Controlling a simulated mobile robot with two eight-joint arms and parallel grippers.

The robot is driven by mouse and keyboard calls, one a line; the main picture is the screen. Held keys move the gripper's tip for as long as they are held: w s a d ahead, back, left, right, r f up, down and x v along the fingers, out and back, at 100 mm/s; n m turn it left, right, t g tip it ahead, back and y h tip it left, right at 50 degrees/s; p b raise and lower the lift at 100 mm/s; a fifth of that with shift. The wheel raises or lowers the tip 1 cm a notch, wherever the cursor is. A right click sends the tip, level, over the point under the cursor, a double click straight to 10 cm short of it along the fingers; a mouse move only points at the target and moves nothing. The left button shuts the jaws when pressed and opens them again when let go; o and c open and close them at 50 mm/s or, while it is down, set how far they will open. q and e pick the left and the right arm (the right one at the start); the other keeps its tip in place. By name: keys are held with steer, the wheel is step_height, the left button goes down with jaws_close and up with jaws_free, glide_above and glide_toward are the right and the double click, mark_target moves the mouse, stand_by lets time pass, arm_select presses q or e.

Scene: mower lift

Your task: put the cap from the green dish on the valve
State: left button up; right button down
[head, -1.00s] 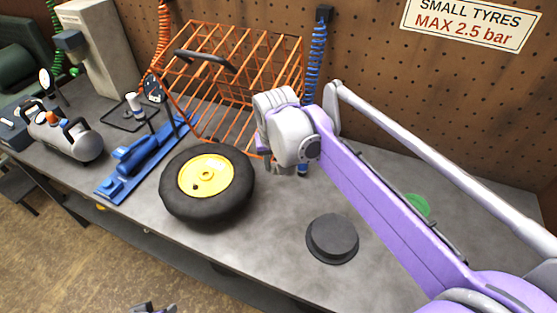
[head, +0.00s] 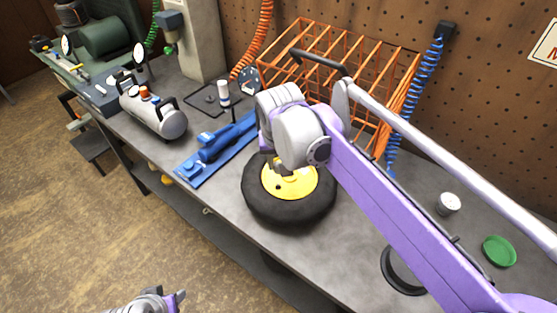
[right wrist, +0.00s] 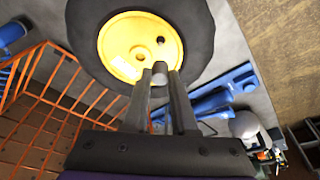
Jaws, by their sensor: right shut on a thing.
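The wheel is a black tyre (head: 290,215) with a yellow hub (head: 284,183), lying flat on the bench. My right gripper (right wrist: 158,74) is over the hub, shut on a small grey cap (right wrist: 158,86) between its fingertips. In the head view my right arm hides the cap and part of the hub. The hub has a dark round spot (right wrist: 160,40). I cannot make out the valve clearly, or whether the cap touches it. The green dish (head: 499,251) stands at the right and looks empty. My left gripper (head: 178,297) is at the bottom edge, partly cut off.
An orange wire cage (head: 345,65) stands behind the wheel, with a blue coiled hose (head: 417,90) at its right. A blue jack-like tool (head: 215,150) and a grey tank (head: 152,113) are at the left. A white cup (head: 448,203) and a dark round thing (head: 398,270) are at the right.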

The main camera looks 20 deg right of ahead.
mark_target(278, 183)
steer(key=shift+s+d+f+b, duration=0.1)
steer(key=shift+f+b, duration=0.25)
steer(key=shift+f, duration=0.25)
step_height(278, 183, down, 2)
steer(key=shift+f+b, duration=0.1)
steer(key=shift+b, duration=0.7)
steer(key=shift+f, duration=0.65)
steer(key=shift+f+b, duration=0.55)
steer(key=shift+f, duration=0.65)
stand_by(0.9)
steer(key=shift+c, duration=1.6)
jaws_free()
steer(key=shift+r, duration=0.15)
steer(key=shift+r+p, duration=2.8)
steer(key=shift+r, duration=0.85)
